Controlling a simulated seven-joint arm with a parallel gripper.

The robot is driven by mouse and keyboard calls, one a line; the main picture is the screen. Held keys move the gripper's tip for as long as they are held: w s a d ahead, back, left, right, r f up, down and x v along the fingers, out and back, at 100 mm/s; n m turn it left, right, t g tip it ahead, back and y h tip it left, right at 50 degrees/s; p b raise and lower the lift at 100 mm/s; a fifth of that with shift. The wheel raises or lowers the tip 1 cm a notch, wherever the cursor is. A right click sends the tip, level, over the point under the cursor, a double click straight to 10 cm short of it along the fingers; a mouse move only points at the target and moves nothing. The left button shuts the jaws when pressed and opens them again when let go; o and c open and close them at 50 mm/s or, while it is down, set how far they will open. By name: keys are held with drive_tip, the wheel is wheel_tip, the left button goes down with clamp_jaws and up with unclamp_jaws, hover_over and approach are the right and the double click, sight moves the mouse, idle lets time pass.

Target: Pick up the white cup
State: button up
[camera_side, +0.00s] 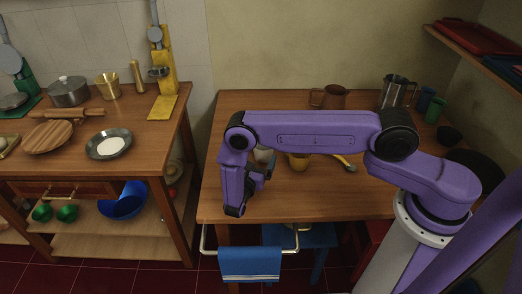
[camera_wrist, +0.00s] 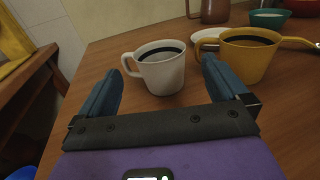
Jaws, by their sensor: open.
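The white cup (camera_wrist: 161,72) stands upright on the wooden table in the wrist view, with its handle to the left and a dark band inside its rim. My gripper (camera_wrist: 165,72) is open, its two blue fingers spread to the left and right in front of the cup. The left finger points near the handle and the right finger near the cup's right side. I cannot tell if either touches it. In the side view, the cup (camera_side: 263,154) is partly hidden behind my gripper (camera_side: 262,183), which is low over the table's left part.
A yellow cup (camera_wrist: 247,58) stands close on the right, with a white saucer (camera_wrist: 208,38) behind. A brown pitcher (camera_side: 330,97) and a metal jug (camera_side: 397,92) stand at the back of the table (camera_side: 290,209). A blue towel (camera_side: 250,264) hangs on the front rail.

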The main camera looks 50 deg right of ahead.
drive_tip(key=shift+x, duration=3.1)
drive_tip(key=c, duration=1)
